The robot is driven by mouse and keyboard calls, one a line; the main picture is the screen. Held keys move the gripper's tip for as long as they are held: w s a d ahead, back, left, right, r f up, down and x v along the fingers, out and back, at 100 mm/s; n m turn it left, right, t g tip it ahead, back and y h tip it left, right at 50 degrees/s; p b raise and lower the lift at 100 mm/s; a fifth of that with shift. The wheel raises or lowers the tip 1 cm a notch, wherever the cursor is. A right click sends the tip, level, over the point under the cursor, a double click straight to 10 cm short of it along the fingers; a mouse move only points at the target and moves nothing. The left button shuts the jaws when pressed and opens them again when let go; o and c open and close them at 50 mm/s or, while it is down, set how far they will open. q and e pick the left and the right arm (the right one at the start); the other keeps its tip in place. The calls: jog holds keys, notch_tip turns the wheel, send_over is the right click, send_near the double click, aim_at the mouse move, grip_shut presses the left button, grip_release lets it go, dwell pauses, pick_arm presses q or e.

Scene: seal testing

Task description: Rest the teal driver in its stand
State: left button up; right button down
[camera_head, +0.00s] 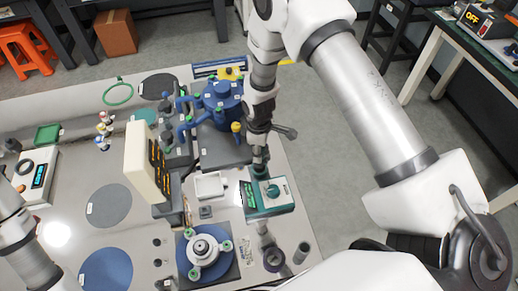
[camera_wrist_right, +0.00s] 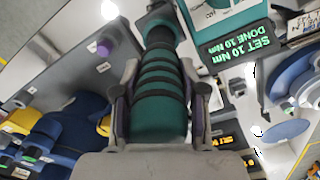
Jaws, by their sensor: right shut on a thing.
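The teal driver (camera_wrist_right: 160,95) has a ribbed, dark teal grip and a dark nose. In the wrist view it lies between the two fingers of my right gripper (camera_wrist_right: 160,98), which is shut on it. In the head view my right gripper (camera_head: 259,150) is above the right part of the bench, and the driver (camera_head: 259,172) points down, close to a teal-and-white controller (camera_head: 268,196). I cannot tell whether they touch. A dark ring holder (camera_head: 273,261) near the bench's front right may be the stand; I cannot tell for sure. My left gripper is out of view.
The controller's display (camera_wrist_right: 240,40) reads SET 10 Nm, DONE 10 Nm. A blue valve body (camera_head: 219,98) stands behind. A white tray (camera_head: 209,186), a cream display unit (camera_head: 147,162) and a round flanged part (camera_head: 204,250) are left of the controller. A grey cylinder (camera_head: 301,252) stands near the ring.

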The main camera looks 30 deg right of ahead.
jog(key=shift+f+b, duration=0.3)
jog(key=shift+f, duration=0.25)
jog(key=shift+f+b, duration=0.35)
jog(key=shift+f, duration=0.4)
dwell(0.9)
jog(key=c, duration=0.6)
grip_release()
jog(key=shift+s, duration=0.1)
notch_tip(320, 180, up, 9)
jog(key=p, duration=0.7)
